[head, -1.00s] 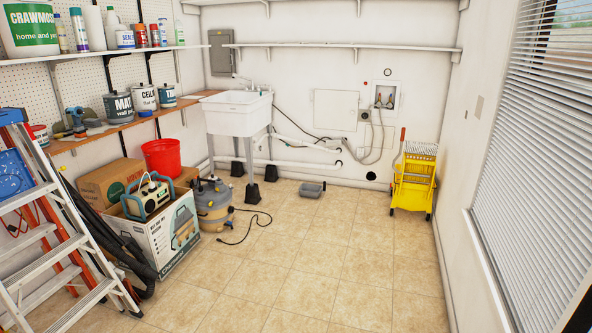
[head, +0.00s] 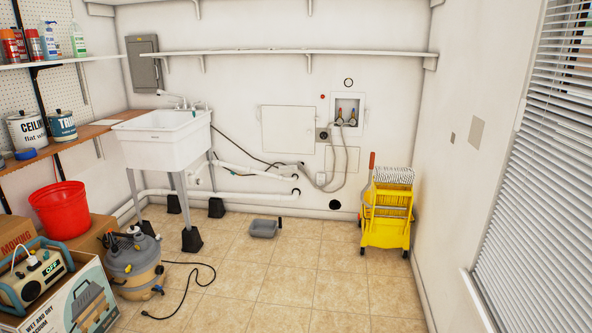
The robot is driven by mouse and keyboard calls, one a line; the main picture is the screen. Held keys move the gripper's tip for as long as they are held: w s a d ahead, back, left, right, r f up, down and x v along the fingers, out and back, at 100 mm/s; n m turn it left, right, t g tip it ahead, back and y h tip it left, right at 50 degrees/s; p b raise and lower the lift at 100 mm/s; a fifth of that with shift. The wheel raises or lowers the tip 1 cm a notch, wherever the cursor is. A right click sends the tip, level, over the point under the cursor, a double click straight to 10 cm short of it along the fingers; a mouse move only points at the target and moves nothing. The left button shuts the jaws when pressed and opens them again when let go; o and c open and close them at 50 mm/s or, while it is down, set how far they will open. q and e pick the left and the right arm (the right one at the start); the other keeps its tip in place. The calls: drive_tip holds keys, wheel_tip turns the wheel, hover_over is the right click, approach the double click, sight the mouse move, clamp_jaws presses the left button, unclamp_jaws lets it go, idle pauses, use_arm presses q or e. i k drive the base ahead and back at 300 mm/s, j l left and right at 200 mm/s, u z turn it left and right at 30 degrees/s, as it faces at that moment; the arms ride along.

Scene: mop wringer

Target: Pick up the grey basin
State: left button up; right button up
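The grey basin (head: 263,229) is a small, shallow grey tub. It sits on the tiled floor near the back wall, between the white utility sink and the yellow mop bucket. Nothing covers it from view. Neither of my grippers shows in the head view.
A white utility sink (head: 163,140) on legs stands left of the basin. A yellow mop bucket with wringer (head: 387,215) stands to the right. A wet-dry vacuum (head: 133,268) and its black cord (head: 203,272) lie at front left, near boxes and a red bucket (head: 60,210). The tiled floor (head: 310,285) ahead is clear.

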sight(264, 228)
drive_tip(key=i, duration=2.15)
